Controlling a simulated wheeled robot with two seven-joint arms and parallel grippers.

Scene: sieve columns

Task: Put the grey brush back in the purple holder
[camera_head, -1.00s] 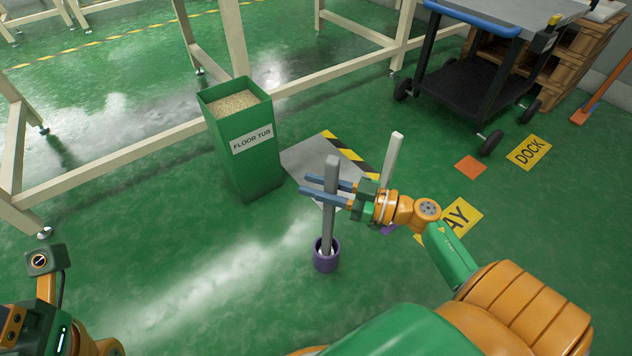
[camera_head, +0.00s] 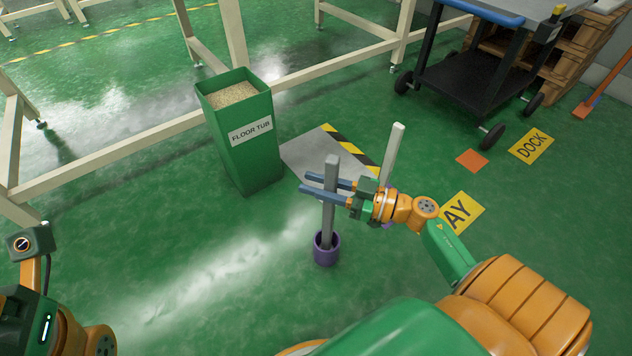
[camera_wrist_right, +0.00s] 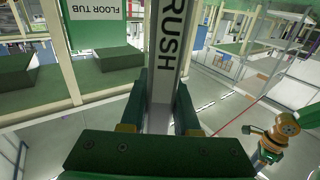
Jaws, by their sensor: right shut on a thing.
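The grey brush (camera_head: 329,208) is a tall bar, close to upright. Its lower end shows inside the rim of the purple holder (camera_head: 327,255) on the floor; how deep it sits is hidden. My right gripper (camera_head: 310,184) is shut on the brush's upper part, its blue-grey fingers on either side. In the right wrist view the brush (camera_wrist_right: 168,60), lettered "RUSH" where visible, stands between the fingers. My left arm shows at the lower left, but its gripper fingers do not.
A pale bar (camera_head: 394,150) stands just behind my right gripper, with a bit of purple at its base. A green floor tub (camera_head: 252,158) full of grains stands left of the brush. A grey plate (camera_head: 307,157) lies behind. A black cart (camera_head: 468,88) is back right.

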